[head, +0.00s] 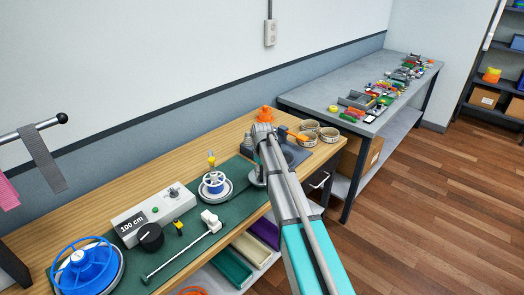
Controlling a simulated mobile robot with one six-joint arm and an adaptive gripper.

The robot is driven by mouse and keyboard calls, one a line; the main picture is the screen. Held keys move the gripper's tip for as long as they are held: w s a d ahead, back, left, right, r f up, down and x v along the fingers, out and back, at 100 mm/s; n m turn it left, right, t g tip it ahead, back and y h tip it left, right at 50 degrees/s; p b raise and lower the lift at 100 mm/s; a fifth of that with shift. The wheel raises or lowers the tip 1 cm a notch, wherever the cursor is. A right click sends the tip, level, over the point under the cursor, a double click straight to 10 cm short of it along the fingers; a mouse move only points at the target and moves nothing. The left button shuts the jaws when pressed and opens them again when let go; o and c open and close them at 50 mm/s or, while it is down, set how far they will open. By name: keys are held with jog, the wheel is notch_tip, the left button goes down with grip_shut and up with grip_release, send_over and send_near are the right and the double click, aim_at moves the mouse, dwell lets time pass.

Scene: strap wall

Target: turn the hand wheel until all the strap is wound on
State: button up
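A small winder with a white spoked wheel (214,178), a yellow knob (211,158) and a blue hub stands on the green mat, left of my arm. A larger blue spoked wheel (84,266) sits on a pale round base at the near left; I cannot tell which one is the hand wheel. A grey strap (43,160) and a pink strap (7,193) hang from a rod at the left. No strap is clearly visible on either wheel. My arm reaches over the bench from the lower right, but no gripper fingers can be made out.
A white box (153,213) reading "100 cm", a black round knob (150,237), a small yellow piece (178,228) and a rod with a white head (210,221) lie on the green mat (190,255). Rings (329,134) stand behind my arm. A grey table (300,97) bears clutter.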

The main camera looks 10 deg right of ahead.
aim_at(262, 169)
jog(key=shift+w+d+n, duration=0.1)
jog(key=shift+n, duration=2.9)
jog(key=shift+w+n, duration=0.1)
jog(key=shift+n, duration=2.5)
jog(key=shift+w+n, duration=0.1)
jog(key=shift+n, duration=2.6)
jog(key=shift+w+n, duration=0.1)
jog(key=shift+n, duration=2.8)
notch_tip(262, 169, up, 10)
jog(key=p, duration=1)
jog(key=shift+r, duration=0.1)
